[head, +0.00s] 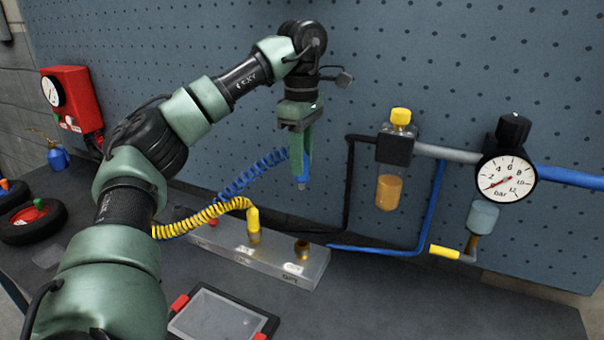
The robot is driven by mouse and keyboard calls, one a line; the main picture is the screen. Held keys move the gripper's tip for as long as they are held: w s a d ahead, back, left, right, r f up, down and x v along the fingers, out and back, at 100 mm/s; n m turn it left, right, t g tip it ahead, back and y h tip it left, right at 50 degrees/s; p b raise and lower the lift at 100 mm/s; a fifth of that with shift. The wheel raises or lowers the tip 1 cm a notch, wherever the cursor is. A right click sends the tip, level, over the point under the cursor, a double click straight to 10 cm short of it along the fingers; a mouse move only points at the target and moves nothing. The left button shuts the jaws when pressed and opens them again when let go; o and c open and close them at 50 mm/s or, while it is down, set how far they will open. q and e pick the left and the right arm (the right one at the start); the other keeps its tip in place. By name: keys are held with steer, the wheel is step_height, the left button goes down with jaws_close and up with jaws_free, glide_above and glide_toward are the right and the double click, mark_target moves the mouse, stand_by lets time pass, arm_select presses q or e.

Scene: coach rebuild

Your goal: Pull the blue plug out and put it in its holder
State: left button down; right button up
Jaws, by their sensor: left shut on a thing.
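My left gripper (301,170) is shut on the blue plug (303,180), which hangs tip down between the green fingers. A coiled blue hose (248,175) runs from it down to the left. The plug is in the air, apart from the metal block (318,268) below. An empty brass socket (302,250) is at the block's right end. A yellow plug (253,218) with a coiled yellow hose stands in the block further left. I cannot make out the blue plug's holder. My right gripper is not in view.
A filter with an amber bowl (389,192) and a pressure gauge (506,178) are on the pegboard at right. A yellow-handled valve (446,252) hangs below. A dark tray (222,318) lies in front. The right of the bench is clear.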

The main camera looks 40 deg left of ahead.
arm_select(q)
step_height(320, 180, up, 2)
steer(key=shift+w+r+p, duration=0.1)
steer(key=shift+r+p, duration=0.05)
steer(key=shift+p, duration=0.4)
steer(key=shift+r+p, duration=2.1)
steer(key=shift+p, duration=0.4)
steer(key=shift+f, duration=0.1)
